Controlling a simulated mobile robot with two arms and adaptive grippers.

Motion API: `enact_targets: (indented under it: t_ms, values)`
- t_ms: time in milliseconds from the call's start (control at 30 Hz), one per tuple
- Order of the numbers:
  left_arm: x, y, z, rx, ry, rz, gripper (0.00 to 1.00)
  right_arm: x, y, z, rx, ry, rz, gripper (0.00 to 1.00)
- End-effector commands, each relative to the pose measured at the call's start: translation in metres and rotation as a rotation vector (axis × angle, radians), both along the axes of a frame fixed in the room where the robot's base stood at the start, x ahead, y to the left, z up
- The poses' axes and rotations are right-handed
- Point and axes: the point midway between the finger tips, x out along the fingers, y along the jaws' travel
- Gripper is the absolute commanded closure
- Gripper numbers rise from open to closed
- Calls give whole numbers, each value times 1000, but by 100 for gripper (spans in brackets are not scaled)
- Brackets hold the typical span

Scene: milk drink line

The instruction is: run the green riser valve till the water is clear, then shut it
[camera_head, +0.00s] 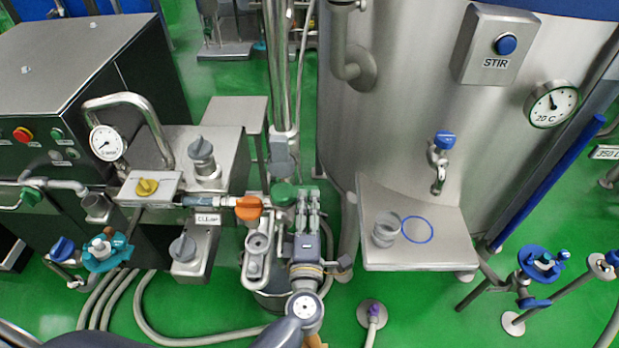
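The green riser valve (283,193) has a green handle at the foot of the vertical steel pipe (279,80), in the middle of the view. My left gripper (308,194) is just right of the green handle, fingers pointing away from me. The fingers look close together with a narrow gap; I cannot tell whether they touch the handle or how far they are open. A round fitting (258,243) sits below the valve. A grey container (270,300) stands beneath, partly hidden by my gripper. No water is visible. My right gripper is not in view.
An orange handle (248,208) is close left of the green valve. A yellow knob (147,187) and gauge (107,143) are further left. Hoses (165,335) cross the floor.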

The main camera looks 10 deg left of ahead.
Motion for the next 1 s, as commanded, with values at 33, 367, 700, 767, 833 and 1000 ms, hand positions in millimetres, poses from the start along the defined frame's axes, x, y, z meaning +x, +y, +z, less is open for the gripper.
enact_targets:
  t_ms: [33,367,700,767,833,1000]
  values:
    - [10,2,3,2,-4,0,63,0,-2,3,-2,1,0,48]
    - [63,12,1,3,-1,-2,63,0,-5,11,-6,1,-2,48]
    - [81,16,0,3,1,-2,63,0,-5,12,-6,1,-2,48]
    - [81,16,0,2,0,-2,63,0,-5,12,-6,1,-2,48]
    - [81,16,0,2,0,-2,63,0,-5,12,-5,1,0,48]
    - [81,16,0,2,0,-2,88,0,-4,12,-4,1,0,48]
